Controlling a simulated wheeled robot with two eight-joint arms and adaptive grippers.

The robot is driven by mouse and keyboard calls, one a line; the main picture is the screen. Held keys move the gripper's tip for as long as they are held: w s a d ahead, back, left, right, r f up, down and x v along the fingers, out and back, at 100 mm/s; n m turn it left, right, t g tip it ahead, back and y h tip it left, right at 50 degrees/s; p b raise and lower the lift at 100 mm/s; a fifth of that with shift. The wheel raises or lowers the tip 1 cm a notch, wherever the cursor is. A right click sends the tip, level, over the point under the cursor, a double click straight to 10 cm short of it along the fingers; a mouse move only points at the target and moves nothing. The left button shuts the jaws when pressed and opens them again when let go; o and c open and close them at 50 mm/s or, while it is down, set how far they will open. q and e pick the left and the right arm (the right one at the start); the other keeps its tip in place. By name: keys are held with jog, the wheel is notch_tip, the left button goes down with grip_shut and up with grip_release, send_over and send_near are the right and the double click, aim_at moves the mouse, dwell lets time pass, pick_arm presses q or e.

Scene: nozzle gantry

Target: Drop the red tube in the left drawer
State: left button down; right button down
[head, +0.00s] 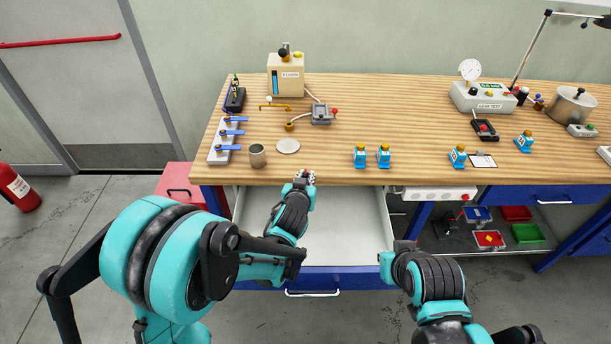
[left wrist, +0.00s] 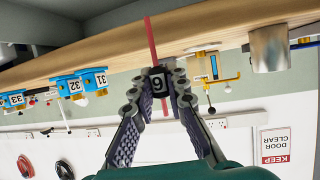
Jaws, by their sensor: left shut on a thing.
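My left gripper (head: 305,178) is shut on the thin red tube and is over the back part of the open left drawer, by the front edge of the bench. In the head view the tube is mostly hidden by the gripper. The left drawer (head: 345,235) is pulled out, and its visible inside is empty. My right gripper (head: 396,252) is by the drawer's right front corner; its fingers are too unclear to read.
A red box (head: 180,186) stands left of the drawer. Coloured bins (head: 490,240) sit under the bench at right.

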pick_arm(q)
jog(key=shift+f+b, duration=0.75)
jog(key=shift+f, duration=0.7)
jog(key=shift+r, duration=0.1)
jog(key=c, duration=1.4)
grip_release()
jog(key=shift+c, duration=0.2)
jog(key=v, duration=1.2)
jog(key=shift+a, duration=0.1)
